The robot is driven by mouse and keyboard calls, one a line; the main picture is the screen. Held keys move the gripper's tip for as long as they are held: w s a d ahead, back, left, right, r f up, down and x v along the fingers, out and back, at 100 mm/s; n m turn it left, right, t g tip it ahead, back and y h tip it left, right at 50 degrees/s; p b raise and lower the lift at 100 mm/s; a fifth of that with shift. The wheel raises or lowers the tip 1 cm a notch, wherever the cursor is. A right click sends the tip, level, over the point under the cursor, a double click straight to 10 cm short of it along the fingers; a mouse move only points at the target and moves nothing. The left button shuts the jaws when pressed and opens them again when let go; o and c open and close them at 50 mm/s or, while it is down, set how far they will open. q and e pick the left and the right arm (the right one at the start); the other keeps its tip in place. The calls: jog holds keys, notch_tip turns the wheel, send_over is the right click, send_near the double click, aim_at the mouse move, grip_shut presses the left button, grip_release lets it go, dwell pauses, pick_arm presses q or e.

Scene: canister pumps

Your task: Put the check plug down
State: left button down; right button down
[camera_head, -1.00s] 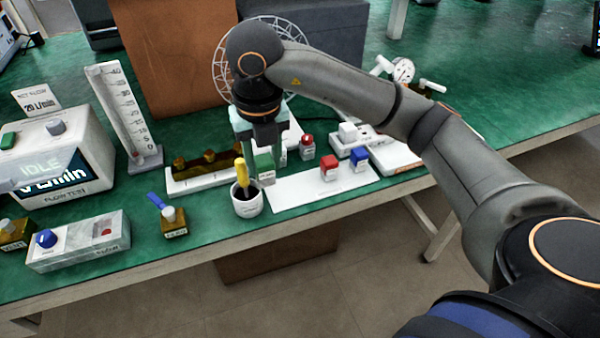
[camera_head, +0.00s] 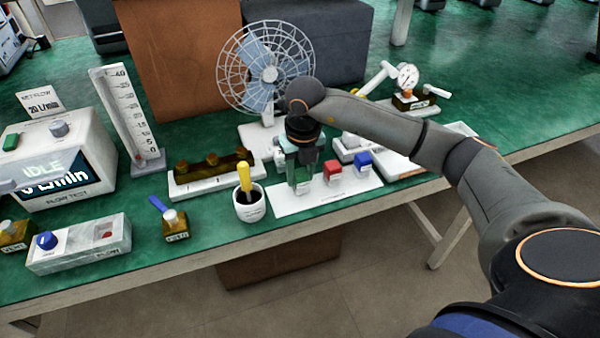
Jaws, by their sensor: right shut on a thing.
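My right gripper (camera_head: 301,178) points down over the left part of a white strip (camera_head: 330,199). It is shut on a small green block with a white label, the likely check plug (camera_head: 303,184). The label is too small to read, and the jaws hide much of the block. The block is at or just above the strip; I cannot tell if it touches. A red block (camera_head: 332,171) and a blue block (camera_head: 362,162) stand on the strip to its right. My left gripper is not in view.
A white cup (camera_head: 249,208) with a yellow-handled tool stands left of the strip, near the table's front edge. A brass manifold (camera_head: 212,173) lies behind the cup. A caged fan (camera_head: 266,68) stands behind my gripper.

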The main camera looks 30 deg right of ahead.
aim_at(302, 178)
jog(key=shift+f, duration=0.2)
jog(key=shift+c, duration=2.2)
grip_release()
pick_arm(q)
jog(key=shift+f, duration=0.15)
pick_arm(e)
jog(key=shift+r, duration=0.55)
pick_arm(q)
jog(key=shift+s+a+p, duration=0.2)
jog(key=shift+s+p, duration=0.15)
jog(key=shift+p, duration=0.1)
pick_arm(e)
notch_tip(302, 178, up, 11)
jog(key=s, duration=0.1)
jog(key=shift+s+a+r, duration=0.15)
jog(key=shift+s+a, duration=0.05)
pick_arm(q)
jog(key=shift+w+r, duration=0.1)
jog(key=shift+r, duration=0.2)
